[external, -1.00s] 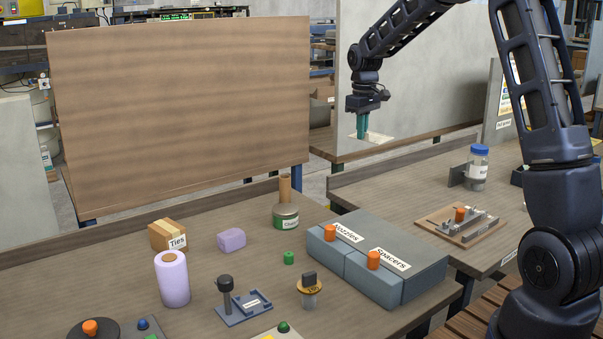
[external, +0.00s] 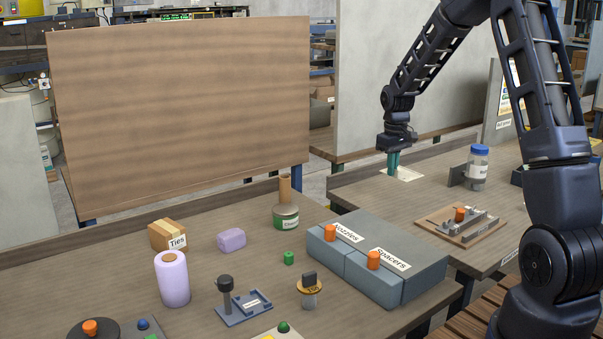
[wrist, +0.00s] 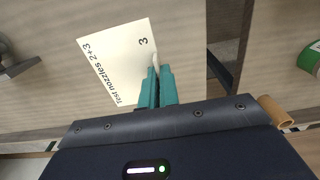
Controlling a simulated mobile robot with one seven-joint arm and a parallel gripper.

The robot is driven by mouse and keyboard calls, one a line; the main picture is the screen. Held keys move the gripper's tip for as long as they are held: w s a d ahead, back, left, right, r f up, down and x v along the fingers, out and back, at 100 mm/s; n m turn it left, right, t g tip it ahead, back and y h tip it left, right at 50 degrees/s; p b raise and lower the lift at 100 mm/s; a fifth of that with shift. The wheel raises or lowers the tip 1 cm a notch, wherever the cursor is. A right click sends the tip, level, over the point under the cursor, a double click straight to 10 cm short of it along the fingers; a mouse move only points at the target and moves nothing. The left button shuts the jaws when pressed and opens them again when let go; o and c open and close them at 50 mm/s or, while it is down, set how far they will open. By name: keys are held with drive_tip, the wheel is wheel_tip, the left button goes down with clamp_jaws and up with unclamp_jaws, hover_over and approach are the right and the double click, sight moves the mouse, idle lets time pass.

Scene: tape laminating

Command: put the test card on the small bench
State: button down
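The test card (wrist: 116,62) is a cream card printed "Test nozzles 2+3" and "3". In the external view the card (external: 402,174) is at the far left part of the right-hand bench (external: 385,207), which I take as the small bench. My gripper (external: 393,163) has teal fingers pointing down. In the wrist view my gripper (wrist: 155,82) is shut on a pale part at the card's edge. The card looks flat and low over the bench top; I cannot tell whether it touches it.
A blue-lidded jar (external: 478,167) and a dark upright plate (external: 457,176) stand right of the card. A wooden fixture board (external: 461,226) is nearer. Bench top around the card is clear.

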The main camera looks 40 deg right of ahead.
sight(389, 204)
wheel_tip(389, 204, down, 9)
idle(0.5)
drive_tip(key=shift+f, duration=0.15)
drive_tip(key=c, duration=1.6)
unclamp_jaws()
drive_tip(key=shift+c, duration=0.2)
